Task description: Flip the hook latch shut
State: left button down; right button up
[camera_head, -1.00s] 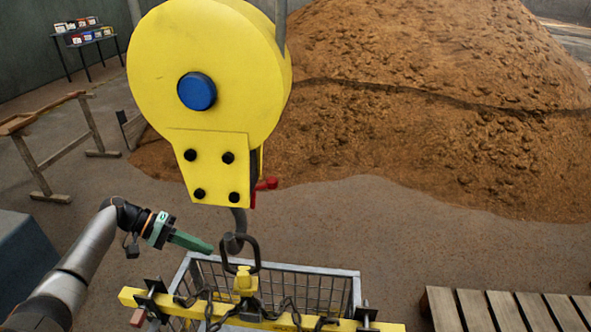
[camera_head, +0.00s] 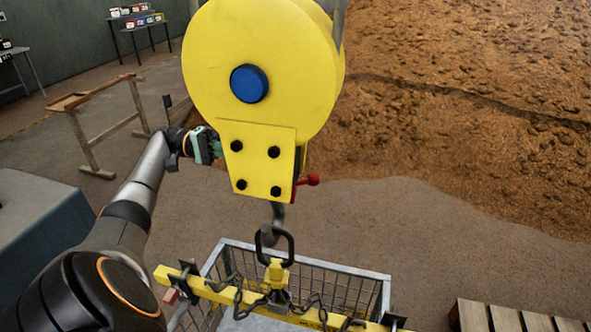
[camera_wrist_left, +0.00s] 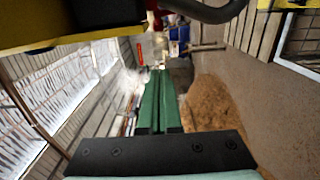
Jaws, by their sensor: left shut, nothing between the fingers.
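The yellow hook block (camera_head: 262,75) hangs in the centre of the head view, with a blue round cap (camera_head: 249,84) on its face. A red latch lever (camera_head: 308,180) sticks out at its lower right. The grey hook (camera_head: 278,212) below it meets a dark oblong link (camera_head: 290,243); the latch tongue itself is not clear. My left gripper (camera_head: 217,148) is at the block's lower left edge, its fingertips hidden behind the block. In the left wrist view its green fingers (camera_wrist_left: 158,75) are shut and empty, below the dark hook curve (camera_wrist_left: 210,10). My right gripper is out of view.
A yellow spreader beam (camera_head: 225,296) with chains lies over a wire cage (camera_head: 375,290) below the hook. A wooden pallet (camera_head: 490,318) is at lower right, a grey-blue box (camera_head: 40,232) at left.

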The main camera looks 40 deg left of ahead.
pick_arm(q)
jog(key=s+d+p+x, duration=0.1)
jog(key=s+p+x, duration=0.1)
jog(key=x, duration=1)
jog(key=shift+d, duration=0.45)
jog(key=shift+d, duration=0.1)
jog(key=shift+d, duration=0.15)
